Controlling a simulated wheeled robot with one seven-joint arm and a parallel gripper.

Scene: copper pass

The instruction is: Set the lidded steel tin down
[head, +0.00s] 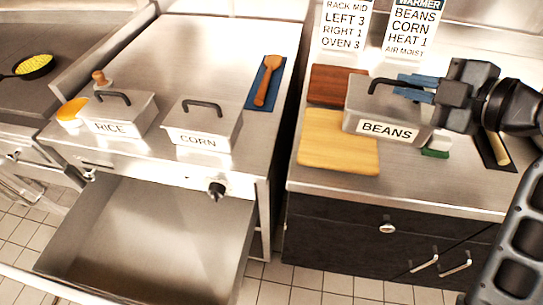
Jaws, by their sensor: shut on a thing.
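A lidded steel tin labelled BEANS (362,118), with a black lid handle, is at the right counter, in front of my arm. My gripper (428,88) comes in from the right and is shut on the tin at its upper right part. The exact grip is partly hidden by the gripper body. The tin appears upright, and I cannot tell whether its base touches the counter (460,190). Two similar lidded steel tins, labelled RICE (128,112) and CORN (215,125), stand on the left steel top.
A yellow board (335,145) and a brown board (335,82) lie left of the BEANS tin. A green-and-white item (436,152) and a dark mat (487,148) lie right. A wooden spoon (266,80) rests on a blue mat. An open steel drawer (150,235) juts out below the left top.

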